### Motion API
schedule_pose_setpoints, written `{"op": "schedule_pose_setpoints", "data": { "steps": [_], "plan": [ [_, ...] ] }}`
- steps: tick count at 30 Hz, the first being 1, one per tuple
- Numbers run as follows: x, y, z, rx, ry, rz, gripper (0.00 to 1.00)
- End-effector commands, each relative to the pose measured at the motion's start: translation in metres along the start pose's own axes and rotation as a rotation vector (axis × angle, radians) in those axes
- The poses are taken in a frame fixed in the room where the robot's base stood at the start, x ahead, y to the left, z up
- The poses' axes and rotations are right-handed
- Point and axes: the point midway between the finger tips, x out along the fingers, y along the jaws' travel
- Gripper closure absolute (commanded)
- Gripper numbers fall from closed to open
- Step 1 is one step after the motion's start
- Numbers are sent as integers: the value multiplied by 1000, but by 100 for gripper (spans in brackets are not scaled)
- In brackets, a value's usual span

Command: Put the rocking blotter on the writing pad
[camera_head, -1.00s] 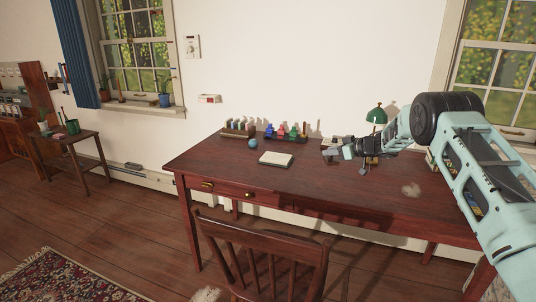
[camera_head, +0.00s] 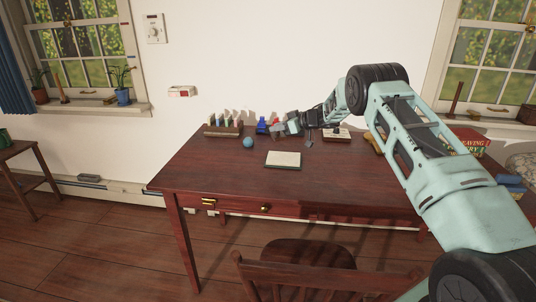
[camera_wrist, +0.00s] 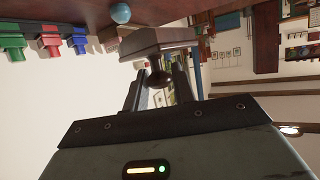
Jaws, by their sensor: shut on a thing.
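The writing pad (camera_head: 283,159), a pale sheet with a dark edge, lies flat on the dark red wooden desk (camera_head: 230,175). My gripper (camera_head: 286,127) is over the back of the desk, behind the pad in the head view. In the wrist view my gripper (camera_wrist: 160,88) is shut on the dark round knob of the rocking blotter (camera_wrist: 157,42). The blotter's brown block-like body sticks out beyond the fingertips, apart from the pad. In the head view the blotter is too small and too merged with the gripper to make out clearly.
A rack (camera_head: 223,130), a blue ball (camera_head: 248,142) and a blue bottle (camera_head: 261,127) stand along the desk's back left. A small stand (camera_head: 337,134) is right of my gripper. A red box (camera_head: 470,142) is farther right. A chair (camera_head: 310,255) stands in front. The desk around the pad is clear.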

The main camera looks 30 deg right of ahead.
Motion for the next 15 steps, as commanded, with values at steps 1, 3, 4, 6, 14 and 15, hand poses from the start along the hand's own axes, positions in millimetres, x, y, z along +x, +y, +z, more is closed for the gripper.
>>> {"op": "schedule_pose_setpoints", "data": {
  "steps": [1,3,4,6,14,15],
  "plan": [
    [0,1,1,0,0,1,99],
    [2,1,6,2,-1,1,99],
    [3,1,11,4,-1,1,99],
    [8,0,23,5,-1,0,99],
    [23,0,56,1,0,-1,99],
    [24,0,58,0,0,0,99]
  ]
}}
